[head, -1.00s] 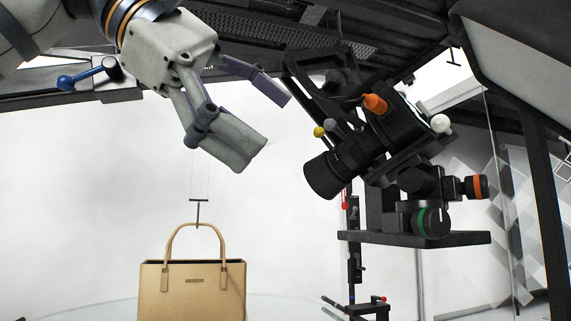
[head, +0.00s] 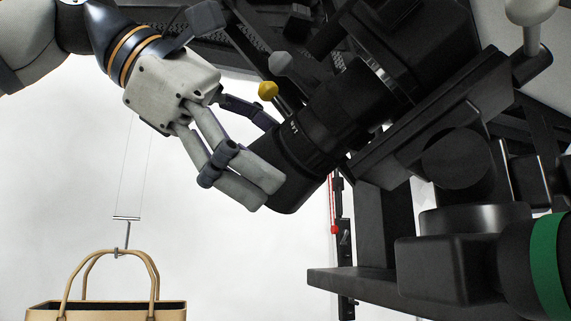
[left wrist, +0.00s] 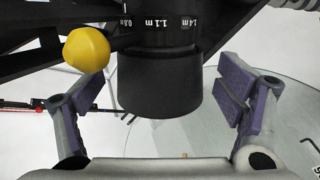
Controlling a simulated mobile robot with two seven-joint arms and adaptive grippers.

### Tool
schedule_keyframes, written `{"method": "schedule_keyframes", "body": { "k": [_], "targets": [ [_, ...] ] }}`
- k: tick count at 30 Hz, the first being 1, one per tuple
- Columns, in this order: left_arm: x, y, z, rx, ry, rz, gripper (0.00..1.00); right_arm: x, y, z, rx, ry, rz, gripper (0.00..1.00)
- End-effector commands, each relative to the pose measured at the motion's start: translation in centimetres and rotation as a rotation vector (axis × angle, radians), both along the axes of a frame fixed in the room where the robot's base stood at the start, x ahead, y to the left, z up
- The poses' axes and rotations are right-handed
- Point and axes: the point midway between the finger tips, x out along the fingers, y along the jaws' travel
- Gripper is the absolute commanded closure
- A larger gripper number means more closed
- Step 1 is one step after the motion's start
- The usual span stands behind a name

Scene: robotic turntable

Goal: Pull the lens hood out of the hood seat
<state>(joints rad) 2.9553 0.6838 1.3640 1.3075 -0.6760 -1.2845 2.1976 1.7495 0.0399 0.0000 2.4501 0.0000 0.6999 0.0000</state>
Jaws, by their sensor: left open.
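The black lens hood (head: 290,187) is at the lower-left end of the camera lens in the head view. It also shows in the left wrist view (left wrist: 160,97). It sits on the lens barrel (head: 335,105), whose printed distance marks show in the left wrist view (left wrist: 160,24); the hood seat itself is hidden. My left gripper (head: 267,157) is open at the hood, with one finger in front of it and the other behind. In the left wrist view the fingers (left wrist: 165,92) stand on either side of the hood with gaps. My right gripper is not in view.
A yellow knob (head: 268,91) and a grey knob (head: 281,64) stick out close above my left gripper. The camera's dark mount (head: 440,160) and shelf (head: 365,291) fill the right. A tan handbag (head: 105,311) hangs at lower left.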

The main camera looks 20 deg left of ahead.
Motion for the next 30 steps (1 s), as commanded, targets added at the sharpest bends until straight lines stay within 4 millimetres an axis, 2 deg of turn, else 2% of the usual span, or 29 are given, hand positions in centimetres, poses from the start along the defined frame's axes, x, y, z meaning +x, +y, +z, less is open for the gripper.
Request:
{"method": "schedule_keyframes", "body": {
  "k": [6,15,17,22,30],
  "targets": [
    [1.6,-1.9,-1.4,0.001,0.0,-0.001,0.13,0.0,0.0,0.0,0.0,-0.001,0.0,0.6],
    [1.8,-2.2,-1.5,-0.001,-0.001,-0.001,0.13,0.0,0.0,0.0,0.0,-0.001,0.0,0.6],
    [1.7,-2.2,-1.5,-0.001,-0.001,-0.001,0.25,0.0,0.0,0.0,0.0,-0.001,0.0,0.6],
    [1.7,-2.2,-1.5,0.001,-0.002,0.0,0.63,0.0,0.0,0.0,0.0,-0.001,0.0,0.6],
    [2.0,-1.7,-1.8,0.001,-0.002,0.0,0.65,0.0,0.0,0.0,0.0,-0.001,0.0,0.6]
  ]
}}
